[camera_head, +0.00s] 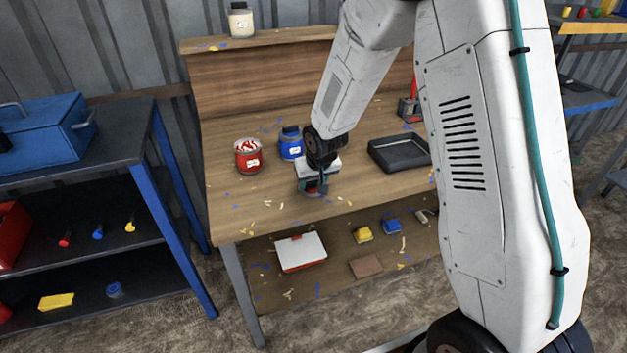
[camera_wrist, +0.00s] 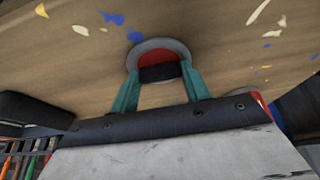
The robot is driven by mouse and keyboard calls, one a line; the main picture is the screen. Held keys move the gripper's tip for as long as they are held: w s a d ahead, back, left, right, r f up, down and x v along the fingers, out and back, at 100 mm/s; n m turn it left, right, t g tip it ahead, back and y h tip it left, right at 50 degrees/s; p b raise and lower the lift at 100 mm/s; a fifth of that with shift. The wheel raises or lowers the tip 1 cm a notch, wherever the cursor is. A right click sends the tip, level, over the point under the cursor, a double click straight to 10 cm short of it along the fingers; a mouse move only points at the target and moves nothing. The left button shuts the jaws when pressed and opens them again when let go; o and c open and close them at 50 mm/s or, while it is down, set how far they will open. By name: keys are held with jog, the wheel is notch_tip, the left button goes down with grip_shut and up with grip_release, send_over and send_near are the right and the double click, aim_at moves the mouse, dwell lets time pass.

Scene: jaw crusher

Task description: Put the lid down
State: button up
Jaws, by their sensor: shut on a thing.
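The lid is a grey-rimmed disc with a red middle; in the wrist view the lid (camera_wrist: 146,47) shows with a dark block, seemingly its knob, between my teal fingers. My gripper (camera_head: 314,188) points down over the front part of the wooden workbench (camera_head: 232,215); it also shows in the wrist view (camera_wrist: 160,75), shut on the lid. The lid is low over the bench top; I cannot tell whether it touches. In the head view the lid is mostly hidden by the fingers.
Paint flecks dot the bench. The bench's front left is clear. A shelf below holds a white-topped box (camera_head: 300,252) and small blocks.

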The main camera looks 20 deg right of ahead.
jog(key=o, duration=0.9)
jog(key=shift+f, duration=0.1)
jog(key=shift+o, duration=0.2)
jog(key=v, duration=1.2)
jog(key=shift+r, duration=0.25)
jog(key=s+d+r+g, duration=0.1)
jog(key=s+d+r, duration=0.1)
jog(key=s+r, duration=0.95)
jog(key=s+d+r+g, duration=0.1)
jog(key=s+r+g, duration=0.1)
jog(key=s, duration=1.9)
jog(key=shift+s+r, duration=0.25)
jog(key=shift+r, duration=0.45)
